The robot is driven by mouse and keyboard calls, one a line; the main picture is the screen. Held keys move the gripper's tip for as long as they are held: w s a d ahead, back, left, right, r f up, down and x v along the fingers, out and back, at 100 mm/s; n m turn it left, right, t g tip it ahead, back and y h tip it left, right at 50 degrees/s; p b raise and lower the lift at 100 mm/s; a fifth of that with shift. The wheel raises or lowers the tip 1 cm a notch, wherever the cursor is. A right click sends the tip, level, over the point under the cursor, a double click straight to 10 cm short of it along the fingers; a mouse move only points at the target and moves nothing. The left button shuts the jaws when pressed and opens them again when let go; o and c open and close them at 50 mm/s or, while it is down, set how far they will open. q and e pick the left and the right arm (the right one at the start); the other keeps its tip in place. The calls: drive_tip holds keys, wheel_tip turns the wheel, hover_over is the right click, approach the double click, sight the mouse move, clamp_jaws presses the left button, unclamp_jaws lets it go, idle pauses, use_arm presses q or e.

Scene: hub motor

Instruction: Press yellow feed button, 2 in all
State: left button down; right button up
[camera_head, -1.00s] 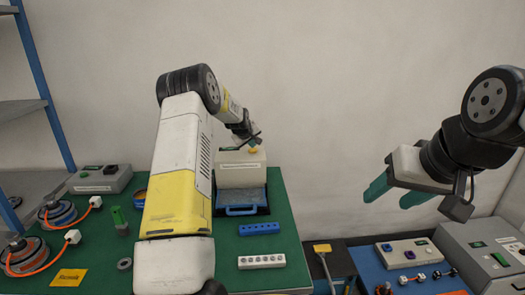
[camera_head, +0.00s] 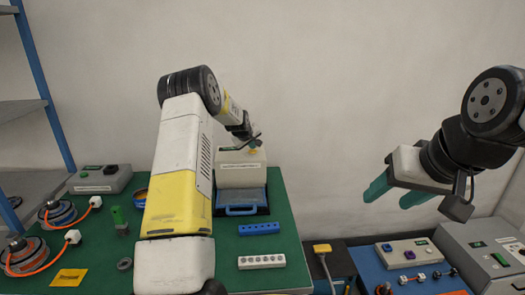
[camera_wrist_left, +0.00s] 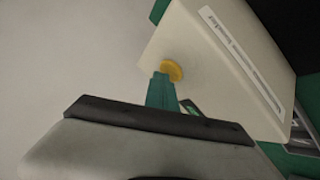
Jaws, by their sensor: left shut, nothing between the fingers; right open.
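The yellow feed button (camera_wrist_left: 172,69) sits on top of a cream feeder box (camera_head: 240,174) at the back of the green bench. My left gripper (camera_wrist_left: 162,80) is shut and empty. In the left wrist view its green fingertips overlap the near edge of the button; whether they touch or press it I cannot tell. In the head view the left wrist hangs right above the button, which shows only as a small yellow patch (camera_head: 253,151). My right gripper (camera_head: 388,190) is open and empty, in the air at the right.
A blue tray (camera_head: 240,207) stands in front of the box. A blue block (camera_head: 259,228) and a white strip with holes (camera_head: 261,261) lie nearer. Hub motors with orange cables (camera_head: 60,213) are at the left. A grey control box (camera_head: 100,179) stands behind them.

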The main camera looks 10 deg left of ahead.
sight(252, 152)
use_arm(q)
drive_tip(key=shift+r, duration=0.9)
drive_tip(key=shift+r, duration=2.5)
